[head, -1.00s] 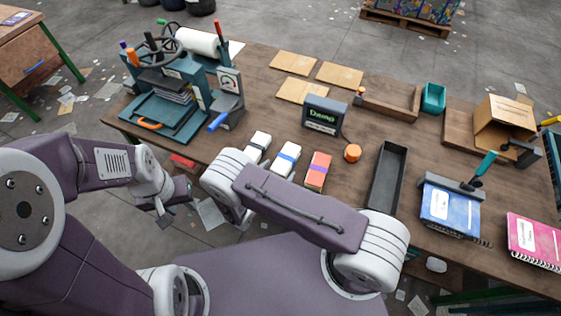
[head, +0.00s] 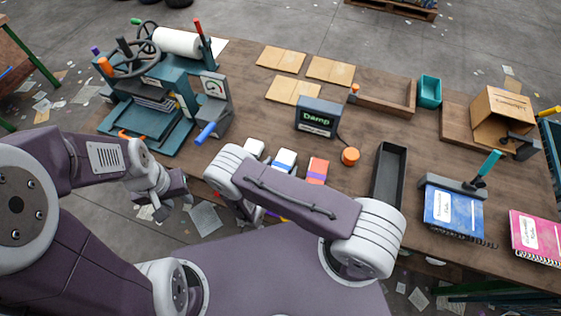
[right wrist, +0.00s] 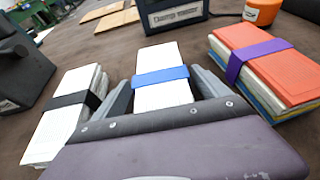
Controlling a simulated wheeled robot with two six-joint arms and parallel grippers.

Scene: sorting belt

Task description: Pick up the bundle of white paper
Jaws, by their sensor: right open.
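A white paper bundle with a blue band (right wrist: 160,60) lies on the table between the fingers of my open right gripper (right wrist: 162,85) in the right wrist view. One finger is on each side; I cannot tell whether they touch it. It also shows partly covered by my right arm in the head view (head: 284,158). Another white bundle with a black band (right wrist: 66,118) lies to its left. An orange-topped bundle with a purple band (right wrist: 268,62) lies to its right. My left gripper (head: 172,203) hangs off the table's near edge; its jaw opening is unclear.
A teal press (head: 160,110) stands at the left. A display box (head: 319,116) and an orange knob (head: 350,156) sit behind the bundles. A dark empty tray (head: 389,178), a blue notebook (head: 452,210) and a pink notebook (head: 536,235) are to the right.

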